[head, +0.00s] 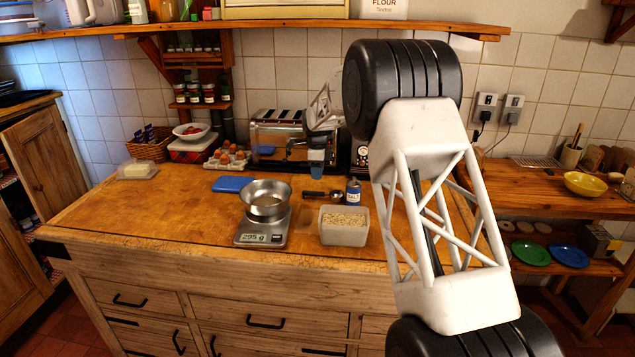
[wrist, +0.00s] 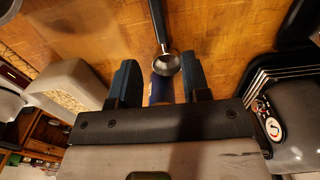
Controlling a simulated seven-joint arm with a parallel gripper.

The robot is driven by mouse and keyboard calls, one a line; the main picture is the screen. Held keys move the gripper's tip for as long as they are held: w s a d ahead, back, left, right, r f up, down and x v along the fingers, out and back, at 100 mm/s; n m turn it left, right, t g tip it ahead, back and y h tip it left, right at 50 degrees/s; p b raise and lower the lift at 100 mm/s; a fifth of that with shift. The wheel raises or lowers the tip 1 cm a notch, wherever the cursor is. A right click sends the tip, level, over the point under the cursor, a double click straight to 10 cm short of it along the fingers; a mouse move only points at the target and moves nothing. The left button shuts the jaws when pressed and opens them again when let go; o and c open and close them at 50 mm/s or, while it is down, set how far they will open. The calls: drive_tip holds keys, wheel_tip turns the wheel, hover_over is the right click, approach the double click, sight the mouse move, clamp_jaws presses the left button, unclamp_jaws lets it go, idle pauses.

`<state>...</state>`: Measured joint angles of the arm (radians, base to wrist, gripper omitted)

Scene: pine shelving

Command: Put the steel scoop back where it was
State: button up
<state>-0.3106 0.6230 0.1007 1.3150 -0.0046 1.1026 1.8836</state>
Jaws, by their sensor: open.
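The steel scoop (head: 335,195) lies on the wooden worktop, its black handle pointing left in the head view. In the wrist view the scoop (wrist: 167,64) has its round bowl near the gap between my fingertips, with the handle running up the picture. My gripper (head: 316,172) is open and empty, its blue fingers pointing down behind the scoop in the head view. In the wrist view the fingers of my gripper (wrist: 160,78) stand apart on both sides of the bowl. I cannot tell their height above the worktop.
A blue salt tin (head: 353,191) stands right of the scoop. A tub of oats (head: 344,231) stands in front, and a scale (head: 262,232) reading 295 g bears a steel bowl (head: 266,195). A toaster (head: 283,136) stands behind. The worktop's left part is mostly clear.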

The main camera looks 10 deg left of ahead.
drive_tip(key=shift+r, duration=1.55)
drive_tip(key=s+d+r+n, duration=0.3)
drive_tip(key=s+d+r, duration=0.35)
drive_tip(key=s, duration=0.35)
drive_tip(key=s+d+r+n+t, duration=0.1)
drive_tip(key=s+d+r+n, duration=0.2)
drive_tip(key=s+d+r, duration=0.55)
drive_tip(key=s+d+r+n, duration=0.25)
drive_tip(key=s+d, duration=0.35)
drive_tip(key=s, duration=0.5)
drive_tip(key=s+d+f+n, duration=0.2)
drive_tip(key=s+d+n, duration=0.1)
drive_tip(key=s, duration=1)
drive_tip(key=s+d+f+n+t, duration=0.1)
drive_tip(key=s+d+f+n, duration=0.1)
drive_tip(key=s, duration=1.1)
drive_tip(key=s+d+f+n, duration=0.3)
drive_tip(key=s+d, duration=0.3)
drive_tip(key=s, duration=0.7)
drive_tip(key=shift+s+n+t, duration=0.3)
drive_tip(key=shift+s+n, duration=0.05)
drive_tip(key=shift+n, duration=0.3)
drive_tip(key=shift+c, duration=0.3)
